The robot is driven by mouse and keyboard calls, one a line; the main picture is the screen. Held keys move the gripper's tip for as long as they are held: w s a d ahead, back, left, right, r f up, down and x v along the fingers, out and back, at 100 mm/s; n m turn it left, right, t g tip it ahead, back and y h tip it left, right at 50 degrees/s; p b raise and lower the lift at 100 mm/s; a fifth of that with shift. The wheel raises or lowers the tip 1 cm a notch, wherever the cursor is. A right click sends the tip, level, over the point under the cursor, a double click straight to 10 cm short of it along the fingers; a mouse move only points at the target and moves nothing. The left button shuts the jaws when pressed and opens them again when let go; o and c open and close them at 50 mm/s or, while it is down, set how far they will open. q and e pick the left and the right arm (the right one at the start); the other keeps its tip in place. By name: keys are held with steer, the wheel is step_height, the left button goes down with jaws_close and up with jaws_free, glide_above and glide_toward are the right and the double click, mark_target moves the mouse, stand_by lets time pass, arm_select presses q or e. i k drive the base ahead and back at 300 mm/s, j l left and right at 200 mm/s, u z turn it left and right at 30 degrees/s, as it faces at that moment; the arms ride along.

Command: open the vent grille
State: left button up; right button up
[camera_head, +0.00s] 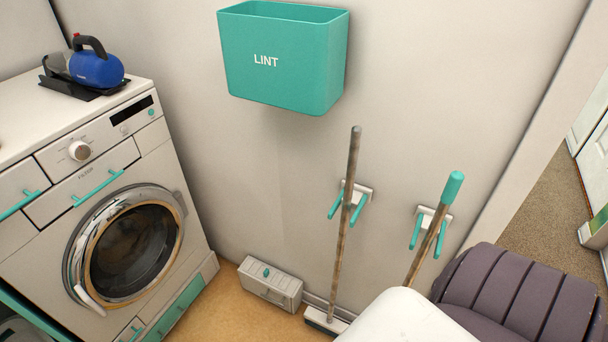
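A low white box-like unit with a small teal knob on top (270,283) sits at the foot of the wall, on the floor to the right of the washing machine. It looks like the vent grille, and its front panel appears shut, though its slats are too small to make out clearly. Neither of my grippers is in view.
A teal LINT bin (283,62) hangs on the wall. A broom (343,220) and another teal-tipped handle (436,225) lean by wall hooks. A dark ribbed shape (515,295) fills the lower right.

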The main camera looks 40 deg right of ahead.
mark_target(264, 296)
steer(key=z, duration=0.85)
